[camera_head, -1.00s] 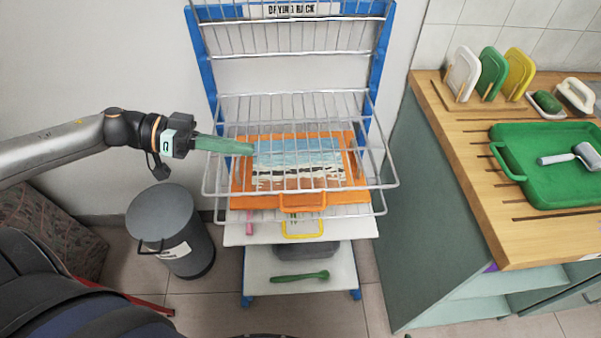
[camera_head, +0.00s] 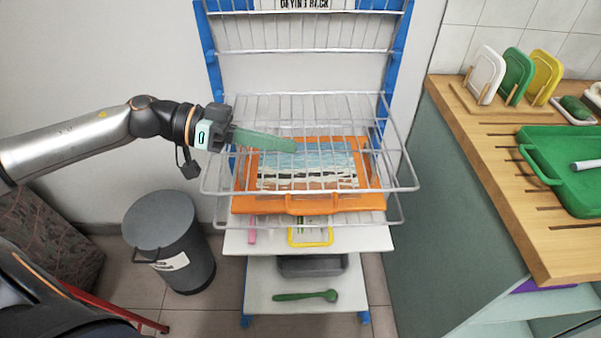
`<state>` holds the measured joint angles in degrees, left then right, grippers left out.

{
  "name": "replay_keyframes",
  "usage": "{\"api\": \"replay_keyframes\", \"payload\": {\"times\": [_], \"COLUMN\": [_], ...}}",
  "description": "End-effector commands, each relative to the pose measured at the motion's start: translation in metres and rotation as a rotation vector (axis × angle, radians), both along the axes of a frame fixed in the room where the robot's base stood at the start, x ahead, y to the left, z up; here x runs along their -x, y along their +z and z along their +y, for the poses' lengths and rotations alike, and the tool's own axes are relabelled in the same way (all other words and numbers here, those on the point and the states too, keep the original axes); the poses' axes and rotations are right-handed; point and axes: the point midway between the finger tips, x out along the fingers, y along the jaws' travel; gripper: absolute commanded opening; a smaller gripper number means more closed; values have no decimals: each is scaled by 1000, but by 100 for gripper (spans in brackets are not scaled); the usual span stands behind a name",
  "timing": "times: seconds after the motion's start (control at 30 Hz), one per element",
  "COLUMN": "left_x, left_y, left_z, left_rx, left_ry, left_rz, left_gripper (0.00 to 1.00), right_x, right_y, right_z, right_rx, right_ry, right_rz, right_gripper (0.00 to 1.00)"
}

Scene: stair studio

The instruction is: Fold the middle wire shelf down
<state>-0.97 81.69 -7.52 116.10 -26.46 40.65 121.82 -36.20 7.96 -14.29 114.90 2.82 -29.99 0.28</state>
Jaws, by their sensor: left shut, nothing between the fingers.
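The middle wire shelf (camera_head: 310,191) juts out from the blue-framed drying rack (camera_head: 398,45), with its front bar towards me. It looks roughly level. An orange tray (camera_head: 247,205) with a blue and white painting (camera_head: 320,178) shows through and beneath its wires. My left gripper (camera_head: 295,146) reaches in from the left, its long green fingers shut and empty. The fingertips overlap the left-middle part of the shelf in the picture. I cannot tell whether they touch the wires. My right gripper is not in view.
A lower wire shelf (camera_head: 390,222), white boards (camera_head: 378,240) and a green tool (camera_head: 305,296) are below. A grey bin (camera_head: 165,225) stands left of the rack. A wooden counter (camera_head: 500,190) with a green tray (camera_head: 545,180) stands right. Upper wires (camera_head: 300,50) are above.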

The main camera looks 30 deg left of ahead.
Motion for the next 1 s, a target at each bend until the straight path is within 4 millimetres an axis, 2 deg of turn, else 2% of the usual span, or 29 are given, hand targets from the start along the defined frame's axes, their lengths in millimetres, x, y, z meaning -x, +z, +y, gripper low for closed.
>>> {"api": "replay_keyframes", "payload": {"times": [0.2, 0.5, 0.7, 1.0], "left_x": [-4, -14, -6, 0], "left_y": [-1, -4, -30, -44], "left_z": [-12, -34, -37, -40], "left_rx": [0, 2, -1, -1], "left_ry": [-6, -6, -4, -3], "left_rz": [-9, -7, 0, -2], "left_gripper": [0, 0, 0, 0], "right_x": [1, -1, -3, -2], "right_y": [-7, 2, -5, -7], "right_z": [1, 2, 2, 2], "right_rx": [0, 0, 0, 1], "right_ry": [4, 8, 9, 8], "right_rz": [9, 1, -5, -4], "right_gripper": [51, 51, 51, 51]}}
